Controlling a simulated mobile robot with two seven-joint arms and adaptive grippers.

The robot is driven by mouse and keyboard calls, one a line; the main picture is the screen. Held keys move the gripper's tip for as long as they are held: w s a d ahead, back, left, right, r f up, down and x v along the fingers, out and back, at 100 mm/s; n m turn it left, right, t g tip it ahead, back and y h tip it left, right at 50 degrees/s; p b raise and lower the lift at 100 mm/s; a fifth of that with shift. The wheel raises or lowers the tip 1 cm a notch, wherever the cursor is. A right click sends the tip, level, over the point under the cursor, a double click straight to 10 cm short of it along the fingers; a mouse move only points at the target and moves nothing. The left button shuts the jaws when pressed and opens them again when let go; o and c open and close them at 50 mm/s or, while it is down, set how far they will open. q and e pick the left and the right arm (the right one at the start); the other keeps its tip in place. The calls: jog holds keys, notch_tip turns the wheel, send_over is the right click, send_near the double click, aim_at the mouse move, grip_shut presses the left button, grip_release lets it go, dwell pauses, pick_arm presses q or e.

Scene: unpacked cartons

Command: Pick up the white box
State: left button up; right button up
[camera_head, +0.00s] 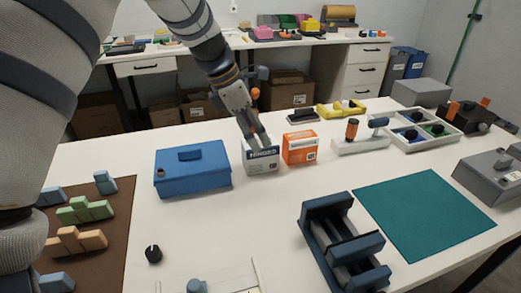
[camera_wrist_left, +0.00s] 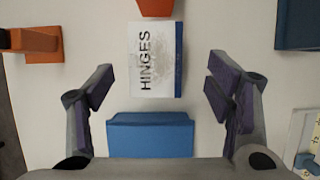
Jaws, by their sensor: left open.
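The white box (camera_head: 263,163), printed "HINGES", stands on the white table between a blue box and an orange box. In the wrist view the white box (camera_wrist_left: 157,65) lies ahead of the fingers, its lower edge roughly level with the fingertips. My left gripper (camera_head: 254,141) reaches down over it from the back and hides part of its top. The left gripper (camera_wrist_left: 160,85) is open and empty, with one finger to each side of the box and clear gaps. I cannot tell how far above it the fingertips are. My right gripper is not in view.
The blue box (camera_head: 192,170) is close on the left and the orange box (camera_head: 300,147) close on the right. A dark blue holder (camera_head: 340,245) and a green mat (camera_head: 425,212) lie front right. A brown mat (camera_head: 115,225) with blocks is at left.

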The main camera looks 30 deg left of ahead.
aim_at(265, 153)
pick_arm(q)
jog(key=x, duration=0.8)
jog(key=shift+w+a+f+b, duration=0.15)
jog(key=shift+w+f+b, duration=0.05)
jog(key=shift+f+b, duration=0.2)
jog(key=shift+r, duration=0.2)
jog(key=shift+c, duration=1.1)
jog(key=c, duration=1.1)
